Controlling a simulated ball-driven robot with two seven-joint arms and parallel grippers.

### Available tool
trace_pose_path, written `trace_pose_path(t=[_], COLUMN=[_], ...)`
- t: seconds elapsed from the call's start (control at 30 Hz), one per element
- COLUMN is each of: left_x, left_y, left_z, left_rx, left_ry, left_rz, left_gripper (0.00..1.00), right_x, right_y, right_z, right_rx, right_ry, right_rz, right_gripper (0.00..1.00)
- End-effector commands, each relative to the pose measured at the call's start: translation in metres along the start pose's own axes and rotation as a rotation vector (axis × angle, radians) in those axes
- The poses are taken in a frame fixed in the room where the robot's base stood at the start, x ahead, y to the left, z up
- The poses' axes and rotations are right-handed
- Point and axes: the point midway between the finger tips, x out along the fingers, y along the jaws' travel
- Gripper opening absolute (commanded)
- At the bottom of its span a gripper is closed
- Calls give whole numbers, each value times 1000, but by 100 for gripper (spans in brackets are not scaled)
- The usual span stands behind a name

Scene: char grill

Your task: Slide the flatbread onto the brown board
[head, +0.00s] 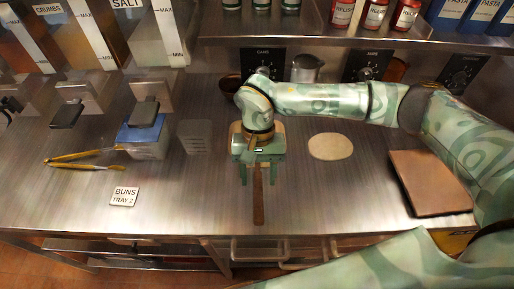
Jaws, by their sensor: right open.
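The flatbread (330,146) is a pale, flat round lying on the steel counter right of centre. The brown board (432,182) is a rectangular slab lying flat at the right, apart from the flatbread. My right gripper (258,178) points down at mid-counter, left of the flatbread. Its fingers are apart, one on each side of a brown handle (258,206) that runs toward the front edge. Pale tan edges show on both sides behind the gripper; it hides most of that part. I cannot tell whether the fingers touch the handle. My left gripper is not in view.
A label card reading BUNS TRAY 2 (124,196) lies front left. A metal jug (306,68) stands at the back. Counter between flatbread and board is clear.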

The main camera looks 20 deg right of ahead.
Motion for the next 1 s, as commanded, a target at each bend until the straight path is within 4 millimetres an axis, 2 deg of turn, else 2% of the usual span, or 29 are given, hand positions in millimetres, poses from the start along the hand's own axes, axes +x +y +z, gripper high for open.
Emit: trace_pose_path(t=[0.07,0.43,0.6,0.87,0.9,1.0], left_x=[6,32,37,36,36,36], left_y=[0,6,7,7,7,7], left_z=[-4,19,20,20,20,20], left_rx=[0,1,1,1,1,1], left_ry=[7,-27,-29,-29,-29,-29], left_rz=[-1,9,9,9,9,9], left_gripper=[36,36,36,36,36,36], right_x=[12,64,74,74,74,74], right_y=[0,0,0,0,0,0], right_z=[0,-1,0,0,0,0], right_rx=[0,-1,0,1,1,1], right_ry=[-4,-2,-2,-1,-1,-1], right_rz=[0,1,0,-1,-1,-1], right_gripper=[49,49,49,49,46,18])
